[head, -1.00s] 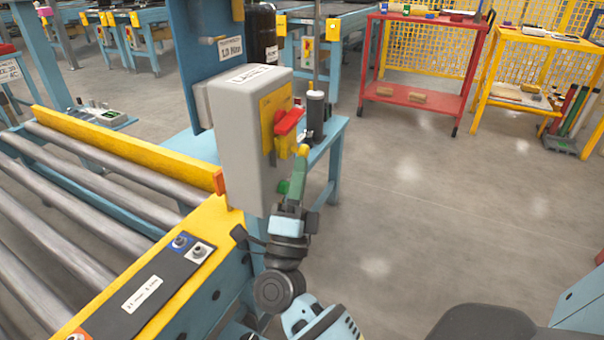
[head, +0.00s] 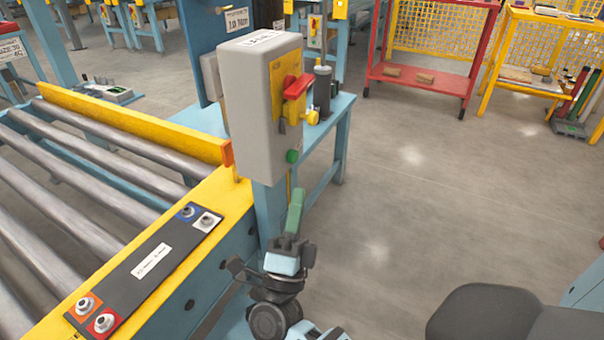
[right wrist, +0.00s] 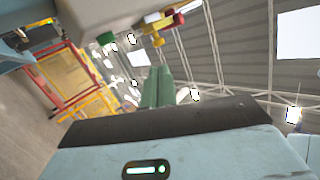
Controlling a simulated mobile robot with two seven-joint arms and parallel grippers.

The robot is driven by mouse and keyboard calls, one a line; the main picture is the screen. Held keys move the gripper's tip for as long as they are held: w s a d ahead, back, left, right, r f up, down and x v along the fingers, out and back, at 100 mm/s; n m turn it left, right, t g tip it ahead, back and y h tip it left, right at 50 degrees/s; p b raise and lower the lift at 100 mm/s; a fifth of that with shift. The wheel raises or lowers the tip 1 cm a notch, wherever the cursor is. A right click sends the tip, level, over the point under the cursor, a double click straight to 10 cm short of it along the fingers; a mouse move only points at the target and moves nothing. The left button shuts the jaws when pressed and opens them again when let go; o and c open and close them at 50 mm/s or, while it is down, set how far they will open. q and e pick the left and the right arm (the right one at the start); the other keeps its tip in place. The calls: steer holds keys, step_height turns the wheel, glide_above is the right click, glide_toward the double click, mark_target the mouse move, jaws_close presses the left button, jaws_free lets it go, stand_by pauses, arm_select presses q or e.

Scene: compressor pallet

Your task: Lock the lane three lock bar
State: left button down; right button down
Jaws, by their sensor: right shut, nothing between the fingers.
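A grey switch box (head: 253,110) stands on a post at the end of the roller conveyor. Its label on top is too small to read surely. On its right face are a yellow plate, a red handle (head: 297,87), a yellow-knobbed bar (head: 311,117) sticking out below it, and a green button (head: 292,156) near the bottom. My right gripper (head: 295,210) is below the box, its green fingers together, pointing up, empty and apart from the bar. The right wrist view shows the fingers (right wrist: 158,85) below the yellow knob (right wrist: 158,41) and red handle (right wrist: 172,20). My left gripper is out of view.
The conveyor's yellow frame (head: 215,195) and a dark button panel (head: 150,265) lie left of my right arm. A blue bench (head: 335,112) stands behind the box. A red cart (head: 420,82) and a yellow rack are farther back.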

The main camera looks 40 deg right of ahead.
steer(key=v, duration=0.3)
steer(key=shift+a, duration=0.1)
stand_by(0.6)
